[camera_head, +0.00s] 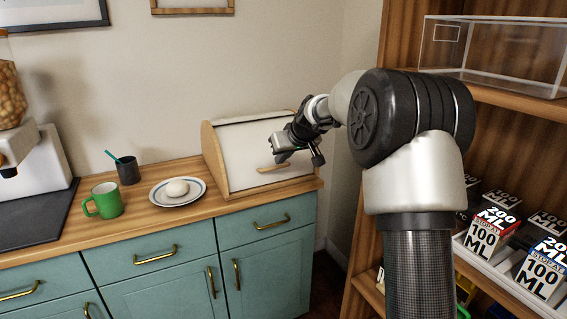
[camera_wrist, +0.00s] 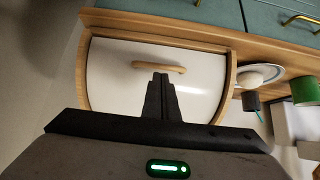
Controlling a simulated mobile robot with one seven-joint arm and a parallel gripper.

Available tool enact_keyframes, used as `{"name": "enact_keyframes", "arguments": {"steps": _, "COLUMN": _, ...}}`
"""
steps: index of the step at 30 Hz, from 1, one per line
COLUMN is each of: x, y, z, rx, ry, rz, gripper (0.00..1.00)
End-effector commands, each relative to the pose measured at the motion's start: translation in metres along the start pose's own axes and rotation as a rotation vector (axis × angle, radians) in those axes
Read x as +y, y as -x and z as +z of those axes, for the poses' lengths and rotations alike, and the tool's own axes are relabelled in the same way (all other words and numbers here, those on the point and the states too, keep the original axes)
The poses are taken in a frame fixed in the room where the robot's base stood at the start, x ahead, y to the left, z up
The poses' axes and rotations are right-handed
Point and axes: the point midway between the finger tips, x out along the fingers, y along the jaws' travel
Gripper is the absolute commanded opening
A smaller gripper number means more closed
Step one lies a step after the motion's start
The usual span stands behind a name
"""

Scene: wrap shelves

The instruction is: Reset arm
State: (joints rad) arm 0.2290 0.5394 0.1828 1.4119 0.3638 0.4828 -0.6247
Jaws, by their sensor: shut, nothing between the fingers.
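My gripper (camera_head: 286,157) is at the end of my extended arm, in front of the bread box, close to its wooden handle. In the wrist view my gripper (camera_wrist: 161,80) has its fingers together, pointing at the handle (camera_wrist: 159,67), with nothing between them. I cannot tell whether the fingertips touch the handle. The bread box (camera_head: 232,150) has a white front and wooden sides, stands on the counter, and its lid looks closed. It also fills much of the wrist view (camera_wrist: 110,75).
A plate (camera_head: 163,196) with a white round item (camera_head: 177,188), a green mug (camera_head: 105,201) and a dark cup (camera_head: 128,172) stand left on the wooden counter (camera_head: 140,220). A wooden shelf with boxes (camera_head: 543,268) and a clear case (camera_head: 490,60) is at the right.

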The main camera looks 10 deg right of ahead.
Motion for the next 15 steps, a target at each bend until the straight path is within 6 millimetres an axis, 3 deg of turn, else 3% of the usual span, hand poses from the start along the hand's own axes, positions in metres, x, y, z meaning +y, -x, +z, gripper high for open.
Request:
{"name": "enact_keyframes", "arguments": {"steps": 6, "x": 0.002, "y": 0.041, "z": 0.037, "rx": 0.001, "ry": -0.003, "rz": 0.004, "gripper": 0.0}}
{"name": "enact_keyframes", "arguments": {"steps": 15, "x": 0.001, "y": 0.071, "z": 0.064, "rx": 0.001, "ry": 0.0, "rz": 0.001, "gripper": 0.0}}
